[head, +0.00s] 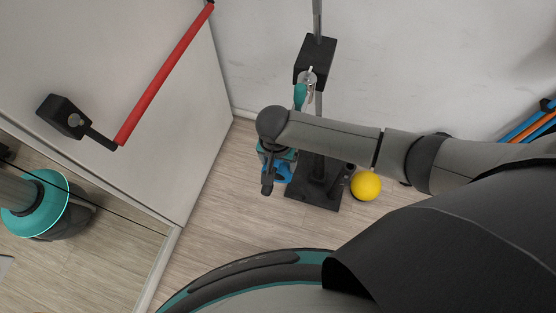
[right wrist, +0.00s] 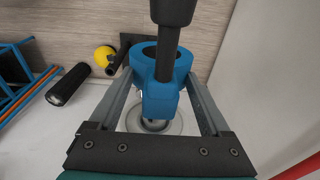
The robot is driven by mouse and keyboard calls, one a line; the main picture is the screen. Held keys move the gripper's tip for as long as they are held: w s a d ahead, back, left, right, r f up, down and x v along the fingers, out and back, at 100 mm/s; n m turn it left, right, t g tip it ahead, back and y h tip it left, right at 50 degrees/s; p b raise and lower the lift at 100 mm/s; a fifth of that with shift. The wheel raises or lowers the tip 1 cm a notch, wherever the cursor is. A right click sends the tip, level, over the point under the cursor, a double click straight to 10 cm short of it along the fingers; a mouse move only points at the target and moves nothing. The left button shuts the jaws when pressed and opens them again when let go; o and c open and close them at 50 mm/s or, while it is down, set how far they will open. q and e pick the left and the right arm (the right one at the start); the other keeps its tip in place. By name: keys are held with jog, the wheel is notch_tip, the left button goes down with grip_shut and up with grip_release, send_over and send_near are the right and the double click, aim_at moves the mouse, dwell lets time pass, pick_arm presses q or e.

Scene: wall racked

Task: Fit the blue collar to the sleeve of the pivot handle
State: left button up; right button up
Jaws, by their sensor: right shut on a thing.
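My right gripper (head: 272,176) points down in front of the black stand in the head view. In the right wrist view the gripper (right wrist: 158,92) is shut on the blue collar (right wrist: 156,105), its two fingers on either side. The collar (head: 284,172) shows only partly in the head view, behind the gripper. A black rod with a thicker end (right wrist: 164,55) crosses the collar's ring in the wrist view and meets its blue block; I cannot tell whether it is the pivot handle's sleeve or how they fit. My left gripper is not in view.
A black stand base (head: 322,203) carries a post and an upper block (head: 315,60). A yellow ball (head: 366,186) lies beside the base. A red bar (head: 165,75) is on the pale door at left. Blue and orange rails (head: 530,125) are at right. Floor left of the stand is clear.

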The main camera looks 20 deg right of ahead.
jog(key=shift+w, duration=0.15)
jog(key=shift+w+d+b, duration=0.2)
jog(key=shift+w+d, duration=0.55)
jog(key=shift+w, duration=0.3)
jog(key=shift+w+d+b, duration=0.2)
jog(key=shift+w+d, duration=0.5)
jog(key=shift+w, duration=0.35)
jog(key=shift+w+d+b, duration=0.4)
jog(key=shift+w+d, duration=0.3)
jog(key=shift+w, duration=0.3)
jog(key=shift+w+d+b, duration=0.4)
jog(key=shift+w+d, duration=0.25)
jog(key=shift+w, duration=0.3)
jog(key=o, duration=1.5)
jog(key=shift+c, duration=0.2)
jog(key=shift+s, duration=0.1)
notch_tip(320, 180, up, 15)
jog(key=s+p, duration=0.1)
jog(key=p, duration=0.1)
jog(key=shift+a, duration=0.45)
jog(key=shift+r, duration=0.1)
